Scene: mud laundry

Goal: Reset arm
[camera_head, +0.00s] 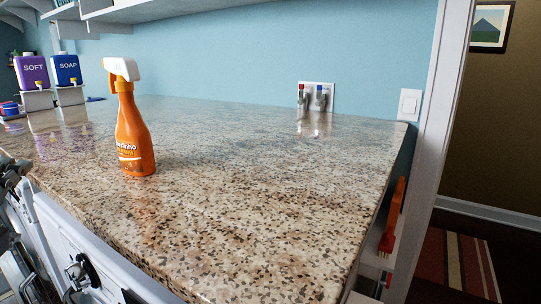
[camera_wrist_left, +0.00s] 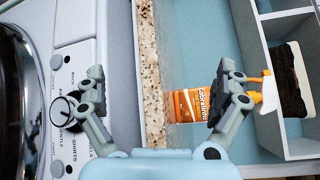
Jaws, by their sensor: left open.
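My left gripper (camera_head: 14,172) shows only in part at the left edge of the head view, beside the counter's front left. In the left wrist view, the left gripper (camera_wrist_left: 162,72) is open, its two fingers spread with nothing held between them. An orange spray bottle (camera_head: 134,140) with a white trigger head stands upright on the granite counter, to the right of and apart from the left gripper. The bottle also shows in the left wrist view (camera_wrist_left: 184,106), partly hidden behind the right-hand finger. My right gripper is in neither view.
The speckled granite counter (camera_head: 240,200) is mostly clear. Purple SOFT (camera_head: 33,73) and blue SOAP (camera_head: 67,69) dispensers stand at the back left. A white machine panel (camera_wrist_left: 75,70) with a knob lies below the counter edge. Wall taps (camera_head: 316,97) are behind.

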